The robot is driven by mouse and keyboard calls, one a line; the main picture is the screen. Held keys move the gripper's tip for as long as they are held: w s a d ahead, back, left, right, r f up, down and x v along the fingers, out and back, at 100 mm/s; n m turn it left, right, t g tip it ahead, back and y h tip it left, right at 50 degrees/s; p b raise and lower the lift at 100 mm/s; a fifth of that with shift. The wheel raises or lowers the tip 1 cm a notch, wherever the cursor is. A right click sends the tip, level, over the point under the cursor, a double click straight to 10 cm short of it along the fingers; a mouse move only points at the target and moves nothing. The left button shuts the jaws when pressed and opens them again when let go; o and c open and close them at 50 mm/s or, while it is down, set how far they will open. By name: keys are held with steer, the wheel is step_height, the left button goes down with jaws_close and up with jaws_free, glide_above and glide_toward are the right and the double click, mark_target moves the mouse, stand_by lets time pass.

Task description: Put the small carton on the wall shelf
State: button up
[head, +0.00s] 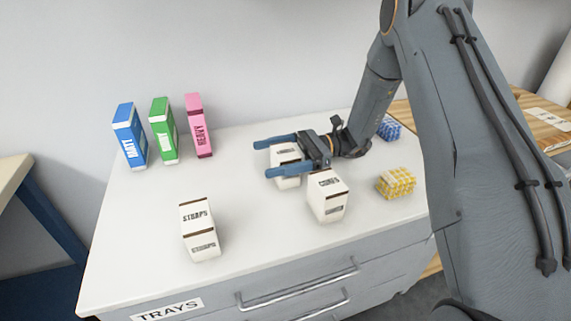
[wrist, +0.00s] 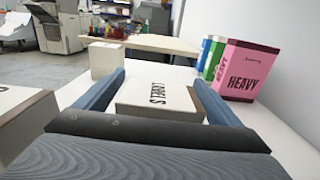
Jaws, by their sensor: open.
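Several white cartons stand on the white top of a drawer unit. One carton (head: 287,182) is between the spread fingers of my gripper (head: 262,159); it also shows in the wrist view (wrist: 158,96), with black lettering on top. My gripper is open, with one finger on each side of that carton; I cannot tell whether they touch it. A carton marked CORDS (head: 327,204) stands just in front of the nearer finger. A carton marked STRAPS (head: 199,230) stands apart near the front left. I cannot tell which carton is the small one. No wall shelf is in view.
Blue (head: 130,136), green (head: 163,130) and pink (head: 199,126) boxes stand upright at the back left. A yellow-and-white block (head: 396,183) and a blue one (head: 389,129) lie to the right.

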steer(key=shift+c, duration=0.4)
steer(key=c, duration=1.3)
